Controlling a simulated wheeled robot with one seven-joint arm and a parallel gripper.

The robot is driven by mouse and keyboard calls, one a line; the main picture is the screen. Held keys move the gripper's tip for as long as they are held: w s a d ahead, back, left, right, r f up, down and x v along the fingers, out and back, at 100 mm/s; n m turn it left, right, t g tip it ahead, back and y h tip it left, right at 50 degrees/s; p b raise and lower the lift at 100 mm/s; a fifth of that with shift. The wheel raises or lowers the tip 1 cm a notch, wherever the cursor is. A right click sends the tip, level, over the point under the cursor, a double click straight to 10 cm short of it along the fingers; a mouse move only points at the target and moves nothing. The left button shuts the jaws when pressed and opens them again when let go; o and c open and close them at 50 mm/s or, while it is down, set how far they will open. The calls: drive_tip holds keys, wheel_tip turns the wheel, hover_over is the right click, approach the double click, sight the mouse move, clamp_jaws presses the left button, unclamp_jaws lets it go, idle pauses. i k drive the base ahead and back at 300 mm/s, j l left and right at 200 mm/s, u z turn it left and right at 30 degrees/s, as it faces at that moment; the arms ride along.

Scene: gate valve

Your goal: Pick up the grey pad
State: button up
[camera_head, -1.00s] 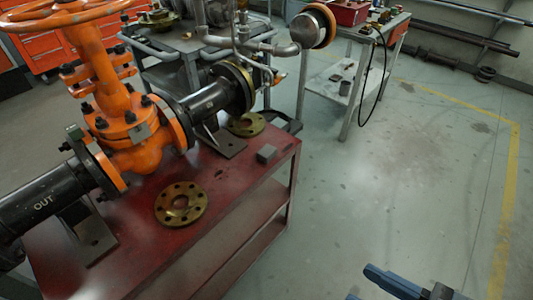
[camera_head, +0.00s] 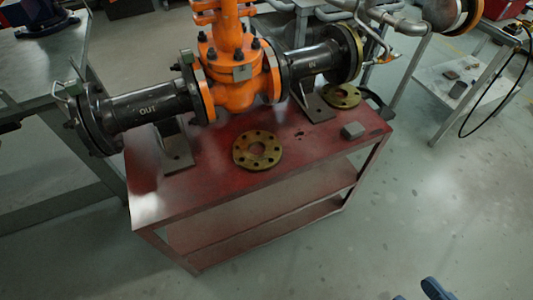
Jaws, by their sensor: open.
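The grey pad (camera_head: 353,130) is a small grey block lying on the red bench top (camera_head: 210,190), near its right end. It sits to the right of a brass bolt-holed flange ring (camera_head: 257,150) and in front of another brass ring (camera_head: 343,96). My gripper (camera_head: 418,294) shows only as blue finger tips at the bottom edge, right of centre. It is open, and nothing shows between the fingers. It is apart from the pad, over the floor in front of the bench. The rest of it is cut off by the frame.
The orange gate valve (camera_head: 238,88) with black pipes stands along the back of the bench. A flanged pipe end (camera_head: 345,53) rises behind the pad. A grey table (camera_head: 40,75) is at left. The floor (camera_head: 440,220) at right is clear.

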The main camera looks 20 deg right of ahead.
sight(354, 130)
drive_tip(key=i+j+z, duration=0.25)
drive_tip(key=z, duration=0.15)
drive_tip(key=i+j+z, duration=0.2)
drive_tip(key=j+z, duration=0.2)
drive_tip(key=i+j+z, duration=0.15)
drive_tip(key=j+z, duration=0.2)
drive_tip(key=j, duration=0.1)
